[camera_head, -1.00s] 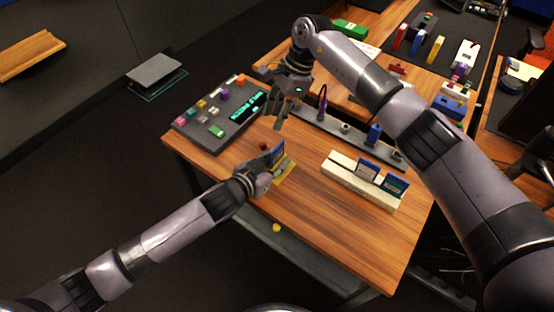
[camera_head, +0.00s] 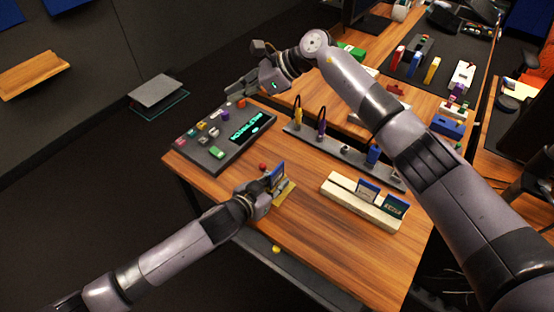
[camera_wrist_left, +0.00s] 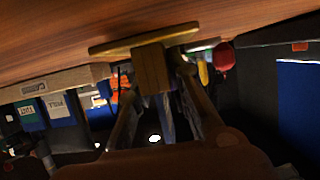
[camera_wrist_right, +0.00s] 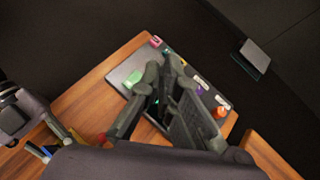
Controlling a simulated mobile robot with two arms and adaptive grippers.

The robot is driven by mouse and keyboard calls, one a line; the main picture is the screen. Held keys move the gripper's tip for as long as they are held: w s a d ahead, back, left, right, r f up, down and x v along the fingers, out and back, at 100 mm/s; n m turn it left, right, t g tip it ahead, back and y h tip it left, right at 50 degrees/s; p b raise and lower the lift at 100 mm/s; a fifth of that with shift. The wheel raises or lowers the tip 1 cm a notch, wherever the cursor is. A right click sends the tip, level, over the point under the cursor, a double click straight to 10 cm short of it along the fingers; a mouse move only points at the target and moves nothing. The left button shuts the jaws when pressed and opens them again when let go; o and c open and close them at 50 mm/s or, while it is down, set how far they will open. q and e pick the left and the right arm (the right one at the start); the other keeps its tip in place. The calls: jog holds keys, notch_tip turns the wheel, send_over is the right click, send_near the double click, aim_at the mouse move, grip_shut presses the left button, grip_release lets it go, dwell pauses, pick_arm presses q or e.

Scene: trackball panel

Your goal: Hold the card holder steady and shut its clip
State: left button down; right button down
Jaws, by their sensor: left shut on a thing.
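The card holder (camera_head: 287,190) has a flat yellow base on the wooden table and holds a blue card (camera_head: 277,173). In the left wrist view its yellow-brown post (camera_wrist_left: 151,70) stands between the fingers. My left gripper (camera_head: 268,187) is shut on this post, low beside the card. A red knob (camera_head: 263,166) shows just behind the holder, and in the left wrist view (camera_wrist_left: 223,56); I cannot tell whether it belongs to the clip or how the clip stands. My right gripper (camera_head: 240,82) is raised over the dark panel's far side, fingers apart and empty.
The dark button panel (camera_head: 228,145) with a green display lies at the table's left. A grey rack (camera_head: 345,149) with upright tools runs along the back. A cream card rack (camera_head: 345,196) stands at right.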

jog(key=w+d+r+m+t+y, duration=0.2)
jog(key=w+r+m+t+y, duration=0.1)
jog(key=w+r+m+t, duration=0.5)
jog(key=w+d+r+m+t+y, duration=0.2)
jog(key=w+r+m+t, duration=0.15)
jog(key=r+m, duration=0.45)
jog(key=w+d+r+m+t+h, duration=0.1)
jog(key=w+d+m+t+h, duration=0.3)
jog(key=d+m+h, duration=0.45)
jog(key=w+d+m+t+h, duration=0.3)
jog(key=w+d+m+h, duration=0.3)
jog(key=d+m, duration=0.4)
jog(key=d+f+m+g+h, duration=0.1)
jog(key=d+f+m+g, duration=0.2)
jog(key=f+m, duration=0.25)
jog(key=d+f+m+g+h, duration=0.1)
jog(key=d+f+m+g, duration=0.1)
jog(key=f+m+g, duration=0.4)
jog(key=s+a+f+m+g+y, duration=0.3)
jog(key=s+f+g+y, duration=0.2)
jog(key=s+f, duration=0.4)
jog(key=s+a+f+m+g+y, duration=0.3)
jog(key=s+f+g, duration=0.4)
jog(key=s, duration=0.8)
jog(key=shift+a+f+y, duration=0.5)
jog(key=shift+f+y, duration=0.35)
